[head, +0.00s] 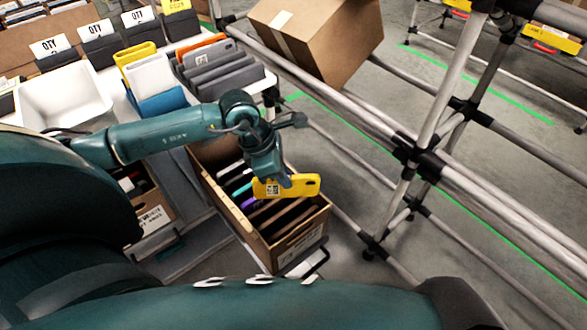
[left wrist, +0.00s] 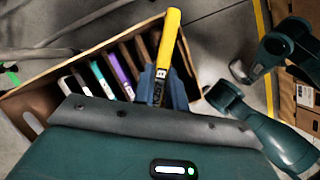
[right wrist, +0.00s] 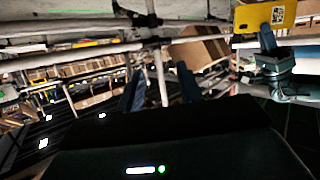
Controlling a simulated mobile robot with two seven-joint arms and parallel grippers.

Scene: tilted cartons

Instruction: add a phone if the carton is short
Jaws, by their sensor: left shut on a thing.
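A yellow phone (head: 305,186) with a printed label is held by my left gripper (head: 285,181), above the open carton (head: 240,224). In the left wrist view the yellow phone (left wrist: 168,48) stands edge-on between the left fingers (left wrist: 165,88). The carton (left wrist: 30,100) has brown dividers; white, teal and purple phone edges show in slots at one end, and the slots nearer the front end look empty. My arm and gripper hide part of the carton. My right gripper (right wrist: 158,90) is open and empty; the right wrist view also shows the yellow phone (right wrist: 265,17).
A rack of grey and orange phones (head: 215,62), yellow, white and blue holders (head: 150,75) and a white bin (head: 65,97) stand at the back left. A tilted brown carton (head: 325,35) rests on the pipe frame (head: 340,105) at the right. Another carton (head: 150,210) is at left.

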